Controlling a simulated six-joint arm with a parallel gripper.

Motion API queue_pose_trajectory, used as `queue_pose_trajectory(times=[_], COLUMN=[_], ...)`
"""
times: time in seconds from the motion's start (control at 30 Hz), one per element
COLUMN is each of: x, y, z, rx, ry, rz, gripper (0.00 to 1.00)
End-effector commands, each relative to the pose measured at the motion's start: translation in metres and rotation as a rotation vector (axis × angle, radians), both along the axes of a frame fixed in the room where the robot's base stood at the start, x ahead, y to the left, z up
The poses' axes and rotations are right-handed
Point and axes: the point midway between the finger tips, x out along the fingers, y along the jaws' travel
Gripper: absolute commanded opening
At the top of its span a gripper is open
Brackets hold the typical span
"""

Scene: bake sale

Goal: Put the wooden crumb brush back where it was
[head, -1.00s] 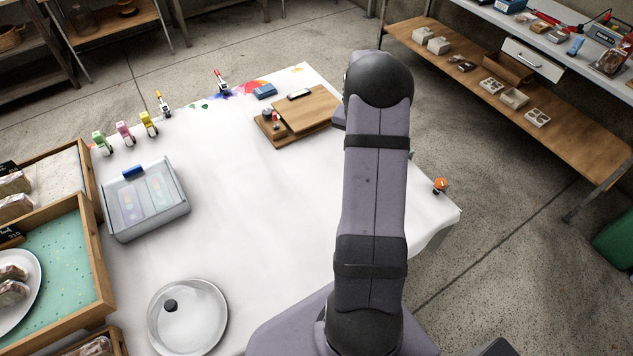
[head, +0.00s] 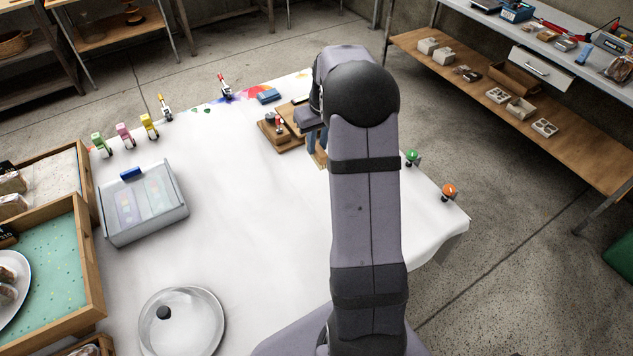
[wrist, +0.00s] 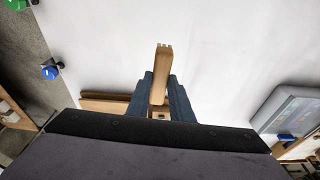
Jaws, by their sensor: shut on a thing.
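The wooden crumb brush (wrist: 161,75) is a pale wooden stick with a notched end, held between the dark blue fingers of my gripper (wrist: 160,92) in the wrist view. In the head view my gripper (head: 317,142) points down beside the right part of the wooden board (head: 286,147), and a bit of the brush (head: 319,159) shows below its fingers. My arm hides much of the board. I cannot tell whether the brush touches the table.
A small dark and red-topped item stands on the board's left side. A blue block (head: 268,95) lies behind it. A clear lidded box (head: 145,205) and a glass dome (head: 182,322) stand left. Coloured clips line the cloth's edges. The middle of the white cloth is clear.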

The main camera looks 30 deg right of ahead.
Motion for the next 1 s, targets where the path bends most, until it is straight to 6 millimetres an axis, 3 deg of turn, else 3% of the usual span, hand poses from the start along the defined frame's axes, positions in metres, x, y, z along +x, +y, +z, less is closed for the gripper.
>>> queue_pose_trajectory(times=[0.37,0.8,1.0], x=[-0.001,-0.001,0.000], y=[0.000,0.000,0.000], z=[-0.003,-0.058,-0.063], rx=[0.000,0.001,0.000], ry=[0.001,0.002,0.000], rz=[0.084,0.082,0.082], gripper=[0.00,0.00,0.00])
